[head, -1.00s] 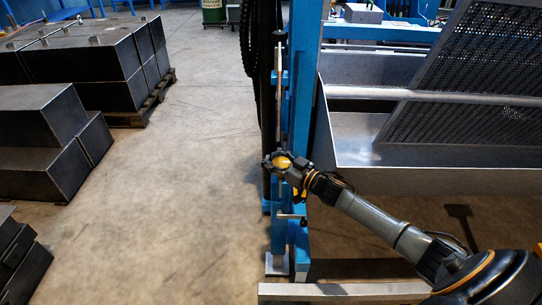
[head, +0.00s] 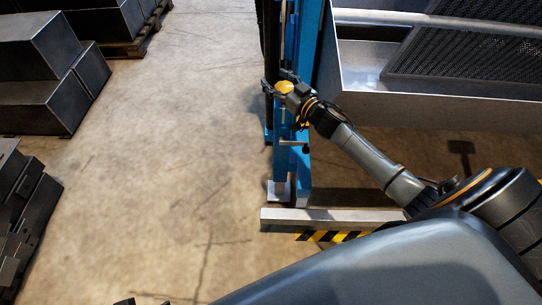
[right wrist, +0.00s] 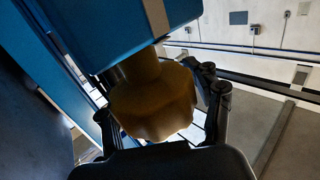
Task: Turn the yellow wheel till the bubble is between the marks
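The yellow wheel (head: 285,87) sits low on a blue upright post (head: 311,60) in the head view. My right gripper (head: 279,84) reaches it from the right, with a finger on either side. In the right wrist view the wheel (right wrist: 152,103) is a faceted, shaded knob on a short stem under a blue block (right wrist: 130,30). The right gripper's fingers (right wrist: 160,105) lie close along both its sides and look shut on it. I cannot make out the bubble or the marks. Small dark tips at the bottom edge of the head view may be my left gripper (head: 145,301).
A grey metal trough (head: 430,95) with a perforated screen (head: 480,52) stands right of the post. A pale beam (head: 330,218) with hazard stripes (head: 335,236) lies low in front. Dark metal boxes (head: 35,95) stand at the left. The floor between is clear.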

